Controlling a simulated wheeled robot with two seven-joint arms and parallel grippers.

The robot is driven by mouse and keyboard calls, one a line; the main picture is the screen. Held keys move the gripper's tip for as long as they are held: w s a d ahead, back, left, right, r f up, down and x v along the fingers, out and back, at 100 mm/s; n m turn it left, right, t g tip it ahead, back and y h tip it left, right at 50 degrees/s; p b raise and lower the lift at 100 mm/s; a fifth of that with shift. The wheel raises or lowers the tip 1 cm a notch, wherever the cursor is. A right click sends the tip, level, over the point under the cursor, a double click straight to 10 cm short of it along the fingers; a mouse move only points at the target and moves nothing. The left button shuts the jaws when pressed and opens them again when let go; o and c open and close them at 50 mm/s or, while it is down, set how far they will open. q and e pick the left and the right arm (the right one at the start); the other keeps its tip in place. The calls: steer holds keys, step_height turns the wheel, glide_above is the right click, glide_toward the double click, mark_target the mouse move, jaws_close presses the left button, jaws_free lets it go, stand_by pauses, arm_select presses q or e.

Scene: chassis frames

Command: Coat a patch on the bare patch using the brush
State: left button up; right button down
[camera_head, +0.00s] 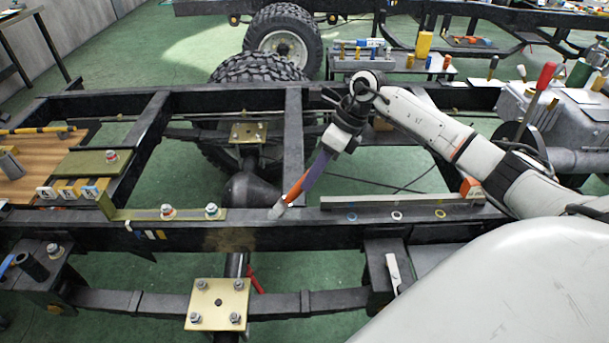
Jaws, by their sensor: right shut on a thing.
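My right gripper (327,153) reaches in from the right over the near chassis rail (330,232) and is shut on the brush. The brush (297,188), orange and purple with a pale tip, slants down to the left. Its tip is at the top edge of the near rail; I cannot tell whether it touches. A dull brownish area, which looks like the bare patch (230,239), is on the front face of that rail, below and left of the brush tip. My left gripper is not in view.
A bracket with bolts (150,214) lies along the rail left of the brush. A long grey bar (400,200) and several coloured rings lie to its right. A bolted gold plate (218,304) sits below the rail. A grey gearbox (570,115) stands at the right.

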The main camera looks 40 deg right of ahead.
steer(key=s+d+b, duration=0.2)
steer(key=s+d, duration=0.2)
steer(key=d, duration=0.1)
stand_by(0.7)
steer(key=shift+w, duration=0.1)
steer(key=shift+w+a+f+p, duration=0.1)
steer(key=shift+w+a+p, duration=0.05)
steer(key=shift+w+a, duration=0.6)
steer(key=shift+w+a+p, duration=0.15)
steer(key=shift+w+a, duration=0.35)
steer(key=shift+a, duration=0.4)
steer(key=shift+w+a+f+p, duration=0.1)
steer(key=shift+w+a+p, duration=0.05)
steer(key=shift+w+a, duration=0.6)
steer(key=shift+w+a+r, duration=0.1)
steer(key=shift+w+a, duration=0.35)
steer(key=shift+a, duration=0.25)
steer(key=shift+w+a+r, duration=0.1)
steer(key=shift+w+a, duration=0.35)
steer(key=shift+a, duration=0.25)
